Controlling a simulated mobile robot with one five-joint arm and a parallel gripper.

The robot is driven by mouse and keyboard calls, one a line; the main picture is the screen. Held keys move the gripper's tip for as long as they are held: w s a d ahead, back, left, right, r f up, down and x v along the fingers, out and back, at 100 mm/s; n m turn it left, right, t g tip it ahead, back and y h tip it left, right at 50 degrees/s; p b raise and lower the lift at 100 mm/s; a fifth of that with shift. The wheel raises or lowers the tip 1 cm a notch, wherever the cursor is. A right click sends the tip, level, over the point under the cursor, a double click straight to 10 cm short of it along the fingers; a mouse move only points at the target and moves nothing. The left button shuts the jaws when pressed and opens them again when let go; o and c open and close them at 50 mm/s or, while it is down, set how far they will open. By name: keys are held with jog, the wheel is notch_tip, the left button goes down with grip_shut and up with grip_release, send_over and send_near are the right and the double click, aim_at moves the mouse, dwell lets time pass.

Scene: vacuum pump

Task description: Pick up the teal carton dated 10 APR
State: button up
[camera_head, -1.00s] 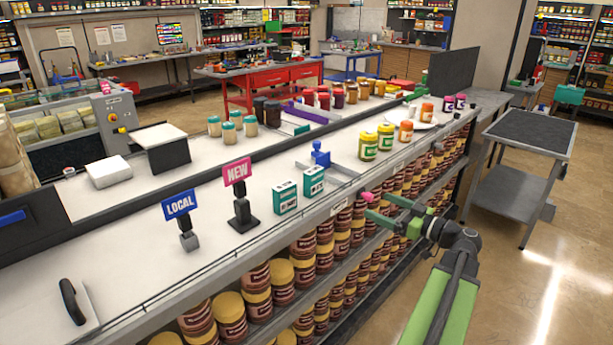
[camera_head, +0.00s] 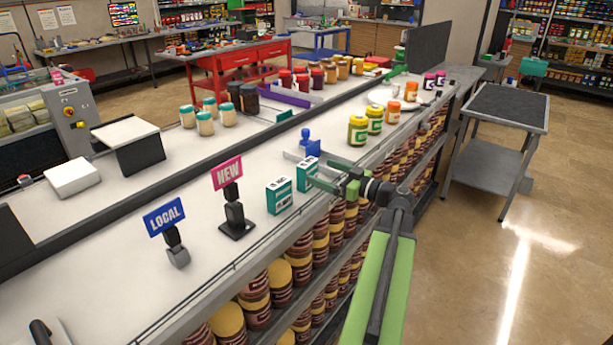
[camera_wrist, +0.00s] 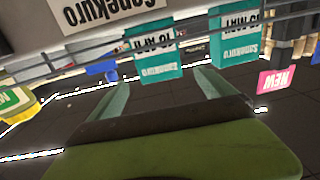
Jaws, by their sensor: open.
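Two teal-and-white cartons stand side by side on the white counter. The right one in the head view (camera_head: 307,174) shows in the wrist view (camera_wrist: 157,62), upside down, with a date that looks like 10 AP and is partly cut off. The left one (camera_head: 279,195), nearer the NEW sign, shows in the wrist view (camera_wrist: 237,40) with a date that looks like 10 MAY. My gripper (camera_head: 320,173) is open and empty at the counter's front edge. Its fingers (camera_wrist: 162,82) point at the right carton, one to each side in the wrist view; contact cannot be told.
A pink NEW sign (camera_head: 232,200) and a blue LOCAL sign (camera_head: 171,232) stand left of the cartons. A blue-handled item (camera_head: 308,143) is just behind them. Yellow-lidded jars (camera_head: 358,131) stand to the right. A rail runs along the counter front, above shelves of brown jars (camera_head: 321,232).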

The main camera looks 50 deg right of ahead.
aim_at(313, 167)
jog(key=w, duration=0.4)
jog(key=shift+w+a, duration=0.2)
jog(key=shift+w, duration=0.1)
jog(key=w, duration=0.2)
jog(key=w+a, duration=0.1)
jog(key=w, duration=0.2)
jog(key=shift+r, duration=0.2)
jog(key=c, duration=1.4)
